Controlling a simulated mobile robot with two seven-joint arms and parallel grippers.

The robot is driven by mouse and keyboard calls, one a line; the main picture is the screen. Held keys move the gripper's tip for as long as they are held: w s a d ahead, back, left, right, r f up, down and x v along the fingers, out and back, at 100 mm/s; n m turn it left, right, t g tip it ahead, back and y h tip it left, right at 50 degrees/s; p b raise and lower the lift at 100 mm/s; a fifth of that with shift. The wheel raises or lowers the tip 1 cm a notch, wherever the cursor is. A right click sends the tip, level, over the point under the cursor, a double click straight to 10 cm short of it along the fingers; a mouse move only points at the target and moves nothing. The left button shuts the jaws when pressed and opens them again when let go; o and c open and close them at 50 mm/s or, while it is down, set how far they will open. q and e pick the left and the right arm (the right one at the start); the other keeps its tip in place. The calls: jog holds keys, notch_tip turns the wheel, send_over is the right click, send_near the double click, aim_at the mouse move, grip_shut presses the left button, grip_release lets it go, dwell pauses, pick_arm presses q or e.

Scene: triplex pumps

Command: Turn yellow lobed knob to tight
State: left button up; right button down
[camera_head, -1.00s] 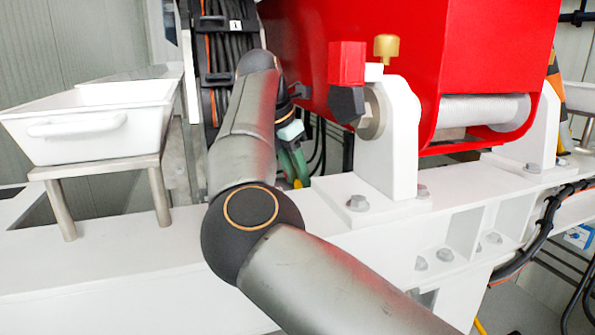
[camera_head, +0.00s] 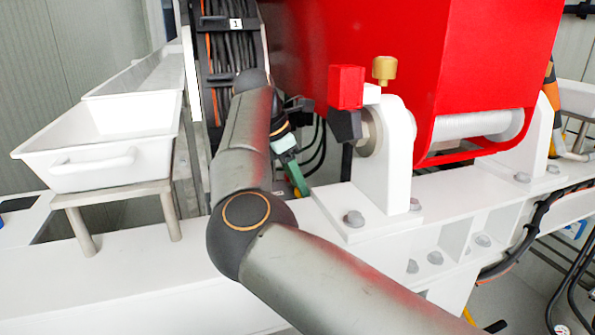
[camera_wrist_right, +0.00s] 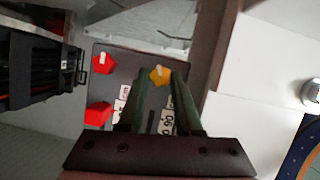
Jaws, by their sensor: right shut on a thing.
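The yellow lobed knob (camera_wrist_right: 160,76) shows in the right wrist view, on a dark grey panel (camera_wrist_right: 120,52). My right gripper (camera_head: 299,182) has green fingers. In the right wrist view its fingertips are on either side of the knob, shut on it. Which way the knob is turned cannot be told. In the head view the knob is hidden, and the gripper reaches down behind the white beam. My left gripper is not in view.
Two red knobs (camera_wrist_right: 103,62) (camera_wrist_right: 98,115) sit left of the yellow one on the panel. White number labels lie close to the fingers. In the head view a white tray (camera_head: 108,172) stands left of my arm, and a white bracket (camera_head: 393,155) stands right.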

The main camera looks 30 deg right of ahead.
jog(key=r+m+g+p, duration=0.1)
jog(key=m+p, duration=0.1)
jog(key=p, duration=0.3)
jog(key=shift+w+d+f+m+p, duration=0.1)
jog(key=shift+f+m+p, duration=0.1)
jog(key=shift+m+p, duration=0.75)
jog(key=m+g+p, duration=0.1)
jog(key=p, duration=0.1)
jog(key=shift+f+p, duration=0.15)
jog(key=shift+p, duration=0.15)
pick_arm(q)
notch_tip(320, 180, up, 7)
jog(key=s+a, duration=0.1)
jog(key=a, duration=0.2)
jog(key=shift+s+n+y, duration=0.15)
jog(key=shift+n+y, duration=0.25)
pick_arm(e)
jog(key=shift+f, duration=0.1)
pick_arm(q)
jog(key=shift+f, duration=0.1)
pick_arm(e)
jog(key=shift+m, duration=0.25)
jog(key=c, duration=0.6)
grip_release()
jog(key=shift+y, duration=0.4)
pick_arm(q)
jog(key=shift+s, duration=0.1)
